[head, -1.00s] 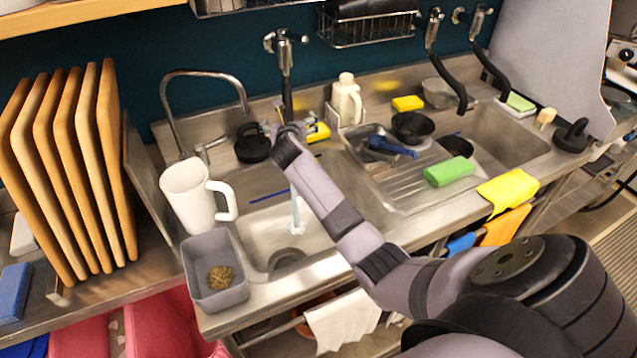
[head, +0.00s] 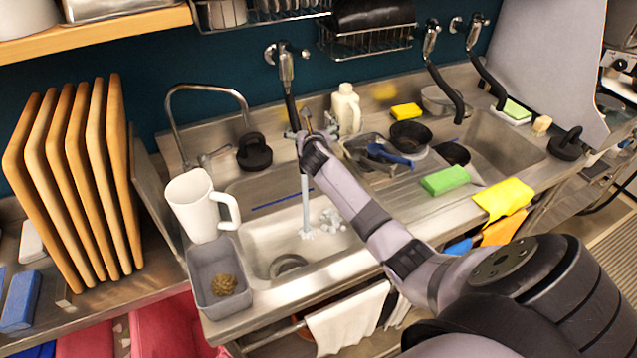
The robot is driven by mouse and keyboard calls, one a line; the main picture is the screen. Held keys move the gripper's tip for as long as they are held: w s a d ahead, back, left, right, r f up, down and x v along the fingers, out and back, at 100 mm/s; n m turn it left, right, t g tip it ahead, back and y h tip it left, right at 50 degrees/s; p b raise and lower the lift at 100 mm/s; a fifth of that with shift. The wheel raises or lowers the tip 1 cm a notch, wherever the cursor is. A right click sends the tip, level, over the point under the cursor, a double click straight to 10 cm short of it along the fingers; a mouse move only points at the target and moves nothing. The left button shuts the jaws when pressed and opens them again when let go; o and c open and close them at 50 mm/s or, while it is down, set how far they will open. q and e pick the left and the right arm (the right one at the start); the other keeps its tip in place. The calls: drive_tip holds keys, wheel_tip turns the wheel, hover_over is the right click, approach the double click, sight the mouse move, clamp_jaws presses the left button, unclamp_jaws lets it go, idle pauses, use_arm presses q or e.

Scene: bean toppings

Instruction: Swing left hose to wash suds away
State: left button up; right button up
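The left hose (head: 291,108) is black and hangs from the left wall tap (head: 286,68) over the left sink basin. A water stream (head: 306,205) falls below my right gripper into this basin (head: 262,237). White suds (head: 334,217) lie in the basin just right of where the water lands. My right gripper (head: 308,124) is at the hose's lower part and hides its end. Its fingers are small and overlap the hose, so I cannot tell if they are closed on it. My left gripper is not in view.
A white pitcher (head: 195,207) and a grey bin (head: 204,260) with brown bits stand left of the basin. A black round stopper (head: 254,153) and a white bottle (head: 346,108) stand behind it. A green sponge (head: 444,180) and a yellow cloth (head: 503,198) lie to the right.

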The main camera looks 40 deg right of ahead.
drive_tip(key=shift+s+d, duration=0.2)
drive_tip(key=shift+d, duration=0.35)
drive_tip(key=shift+d+p, duration=0.75)
drive_tip(key=shift+d, duration=1.9)
drive_tip(key=p+v, duration=0.4)
drive_tip(key=v, duration=0.5)
drive_tip(key=shift+s, duration=0.35)
drive_tip(key=shift+a, duration=0.1)
